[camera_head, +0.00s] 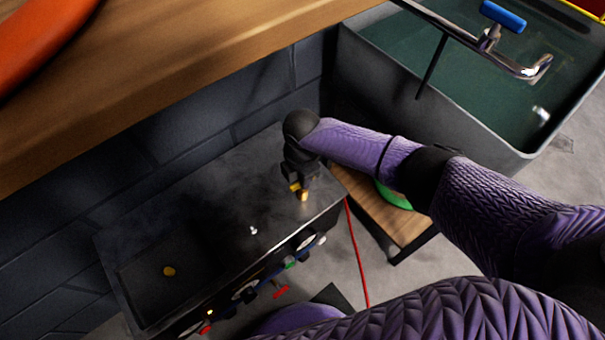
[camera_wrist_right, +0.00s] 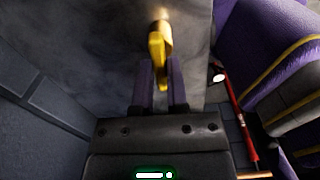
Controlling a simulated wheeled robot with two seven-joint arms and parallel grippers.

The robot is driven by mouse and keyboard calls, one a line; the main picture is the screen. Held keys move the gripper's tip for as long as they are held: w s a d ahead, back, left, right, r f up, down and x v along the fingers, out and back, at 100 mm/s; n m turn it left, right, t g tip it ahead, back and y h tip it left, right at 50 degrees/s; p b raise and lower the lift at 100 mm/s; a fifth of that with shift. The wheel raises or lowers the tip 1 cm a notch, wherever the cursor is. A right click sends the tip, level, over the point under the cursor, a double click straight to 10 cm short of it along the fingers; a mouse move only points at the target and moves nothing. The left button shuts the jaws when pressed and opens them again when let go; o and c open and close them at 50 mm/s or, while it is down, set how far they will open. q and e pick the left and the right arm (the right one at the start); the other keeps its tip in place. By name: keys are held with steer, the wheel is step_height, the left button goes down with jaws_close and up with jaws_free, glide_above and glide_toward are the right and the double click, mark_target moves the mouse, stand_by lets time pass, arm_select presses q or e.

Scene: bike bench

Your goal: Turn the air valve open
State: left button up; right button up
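The air valve has a yellow lever (camera_wrist_right: 158,62) on a brass stem, standing on the dark compressor-like box (camera_head: 205,225). In the head view a little yellow (camera_head: 295,187) shows beside my right gripper, with a brass piece (camera_head: 304,195) by it. My right gripper (camera_wrist_right: 161,90) points at the valve near the box's right end. Its two fingers are apart, one on each side of the yellow lever. I cannot tell whether either finger touches it. My left gripper is not in view.
Gauges and coloured knobs, including a red one (camera_head: 280,292), line the box's front edge. A red hose (camera_head: 356,255) hangs at its right. A wooden bench (camera_head: 170,75) is above, a dark brick wall behind, and a grey water tub (camera_head: 400,95) at the upper right.

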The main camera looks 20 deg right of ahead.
steer(key=o, duration=0.4)
steer(key=shift+a, duration=0.1)
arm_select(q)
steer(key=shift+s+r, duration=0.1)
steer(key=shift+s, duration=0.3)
arm_select(e)
steer(key=shift+o, duration=0.2)
arm_select(q)
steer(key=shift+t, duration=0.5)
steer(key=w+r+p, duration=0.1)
steer(key=p, duration=0.1)
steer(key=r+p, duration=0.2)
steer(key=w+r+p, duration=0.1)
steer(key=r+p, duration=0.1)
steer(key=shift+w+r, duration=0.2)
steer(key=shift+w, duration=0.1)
arm_select(e)
step_height(320, 180, up, 10)
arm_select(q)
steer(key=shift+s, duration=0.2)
